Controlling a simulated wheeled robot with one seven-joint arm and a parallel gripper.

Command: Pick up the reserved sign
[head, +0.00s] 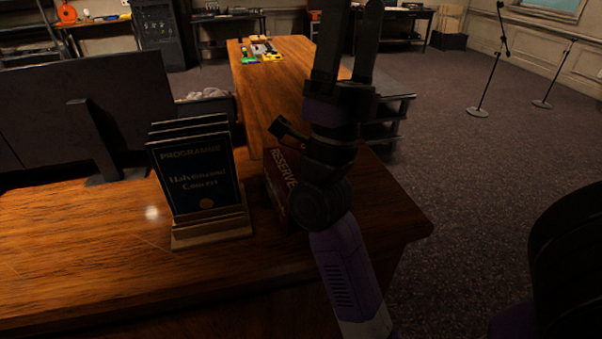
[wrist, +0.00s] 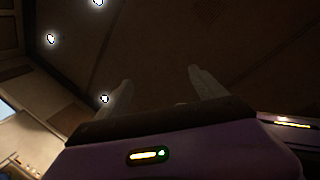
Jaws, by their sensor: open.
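The reserved sign (head: 279,181) is a dark red block with pale "RESERVE…" lettering. It stands on the wooden desk (head: 100,240), to the right of the programme holder. My arm crosses in front of it and hides its right part. My gripper (head: 348,40) points upward, above and beyond the sign, and is apart from it. In the wrist view my gripper (wrist: 160,90) has its two fingers spread with nothing between them, facing the dark ceiling. The sign does not show in the wrist view.
The programme holder (head: 205,180) stands close to the sign's left. A dark monitor (head: 60,115) is at the left. Small coloured items (head: 260,50) lie at the desk's far end. Microphone stands (head: 487,70) stand on the open carpet at the right.

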